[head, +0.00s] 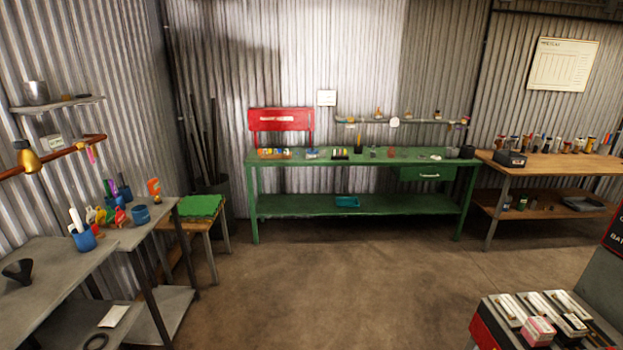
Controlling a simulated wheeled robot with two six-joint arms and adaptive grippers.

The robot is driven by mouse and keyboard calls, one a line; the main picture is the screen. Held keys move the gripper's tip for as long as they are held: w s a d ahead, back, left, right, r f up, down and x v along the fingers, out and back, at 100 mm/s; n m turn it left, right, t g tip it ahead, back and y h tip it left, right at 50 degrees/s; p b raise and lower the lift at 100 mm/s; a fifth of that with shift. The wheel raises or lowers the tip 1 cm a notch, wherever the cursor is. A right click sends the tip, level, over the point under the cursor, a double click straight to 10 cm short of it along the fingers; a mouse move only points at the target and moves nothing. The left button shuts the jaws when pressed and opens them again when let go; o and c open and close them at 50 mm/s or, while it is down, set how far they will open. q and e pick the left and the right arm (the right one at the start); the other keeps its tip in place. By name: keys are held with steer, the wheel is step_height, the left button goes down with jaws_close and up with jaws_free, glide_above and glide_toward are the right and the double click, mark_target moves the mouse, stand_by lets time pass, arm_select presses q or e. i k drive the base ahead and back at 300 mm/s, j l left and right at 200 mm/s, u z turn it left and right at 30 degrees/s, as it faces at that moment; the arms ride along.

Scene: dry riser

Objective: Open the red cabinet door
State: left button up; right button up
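A red panel or cabinet front (281,114) with a white lettered label stands against the corrugated wall, behind the left end of the green workbench (350,206). Thin red uprights run down from it to the bench top. I cannot tell whether it is a door, and no handle or opening can be made out at this distance. Neither of my grippers is in view.
A wooden bench (497,167) stands at the right and grey tables (60,262) at the left. A small stool with a green top (200,206) is beside the green bench. A red-sided unit (487,328) fills the lower right. The middle floor (330,290) is clear.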

mark_target(260, 119)
steer(key=i+l, duration=0.1)
steer(key=i, duration=0.4)
steer(key=i+u, duration=0.15)
steer(key=i, duration=0.35)
steer(key=i+l, duration=0.2)
steer(key=i, duration=0.3)
steer(key=i+l+u, duration=0.1)
steer(key=i, duration=0.4)
steer(key=i+l+u, duration=0.1)
steer(key=i+l, duration=0.15)
steer(key=i, duration=0.25)
steer(key=i+l, duration=0.2)
steer(key=i, duration=0.25)
steer(key=i+l+u, duration=0.15)
steer(key=i, duration=0.35)
steer(key=i+j, duration=0.3)
steer(key=i, duration=0.25)
steer(key=i+j, duration=0.3)
steer(key=i, duration=0.25)
steer(key=i+j, duration=0.3)
steer(key=i, duration=0.25)
steer(key=z, duration=0.05)
